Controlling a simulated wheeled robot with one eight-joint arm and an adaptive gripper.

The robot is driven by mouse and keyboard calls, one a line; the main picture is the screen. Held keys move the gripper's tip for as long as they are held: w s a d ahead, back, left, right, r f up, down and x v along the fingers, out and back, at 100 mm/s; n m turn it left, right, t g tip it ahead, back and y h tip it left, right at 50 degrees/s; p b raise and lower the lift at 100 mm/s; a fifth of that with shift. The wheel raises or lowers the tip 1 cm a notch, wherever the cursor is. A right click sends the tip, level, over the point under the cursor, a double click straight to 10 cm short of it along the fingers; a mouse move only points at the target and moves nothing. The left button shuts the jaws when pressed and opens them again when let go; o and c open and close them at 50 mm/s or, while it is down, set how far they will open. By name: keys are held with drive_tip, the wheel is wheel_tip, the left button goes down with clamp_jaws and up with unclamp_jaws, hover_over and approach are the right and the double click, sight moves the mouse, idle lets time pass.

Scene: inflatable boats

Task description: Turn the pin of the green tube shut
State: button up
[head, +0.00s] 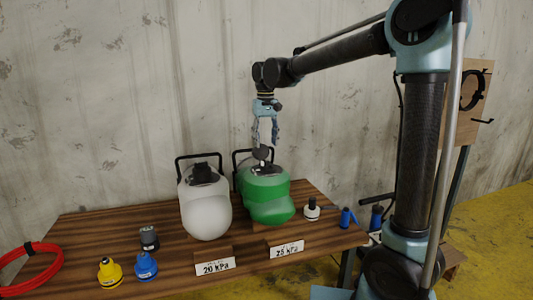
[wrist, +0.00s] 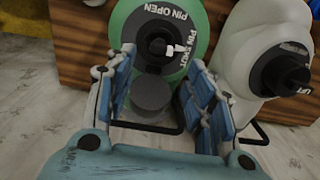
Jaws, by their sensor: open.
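The green tube (head: 266,195) lies on the wooden table, right of the white tube. In the wrist view its end (wrist: 120,22) carries a dark valve ring (wrist: 143,20) lettered PIN OPEN at the top and PIN SHUT at the right. The dark pin (wrist: 157,46) sits in the middle, with a white tab (wrist: 176,48) on its right side, toward the PIN SHUT lettering. My gripper (head: 266,138) is just above the valve. In the wrist view my gripper (wrist: 160,57) is open, its fingers to either side of the pin. I cannot tell whether they touch it.
A white tube (head: 206,210) stands close beside, with its own valve (wrist: 283,72). A grey round cap (wrist: 152,93) shows between my fingers. Placards (head: 215,266) stand at the table's front edge. Yellow, blue and dark fittings (head: 149,238) and a red hose (head: 38,265) lie left.

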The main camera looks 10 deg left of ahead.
drive_tip(key=shift+r, duration=2.05)
drive_tip(key=s+d+f+m+t, duration=0.1)
drive_tip(key=s+d+f+m, duration=0.2)
drive_tip(key=d, duration=1.1)
drive_tip(key=s+d+f, duration=0.4)
drive_tip(key=s+d, duration=0.1)
drive_tip(key=d, duration=0.8)
drive_tip(key=s+d+f+m+t, duration=0.1)
drive_tip(key=s+d+f+m, duration=0.2)
drive_tip(key=s+d+f, duration=1.1)
wheel_tip(320, 180, down, 3)
drive_tip(key=shift+s+f, duration=0.2)
drive_tip(key=shift+s, duration=0.6)
drive_tip(key=shift+d, duration=0.1)
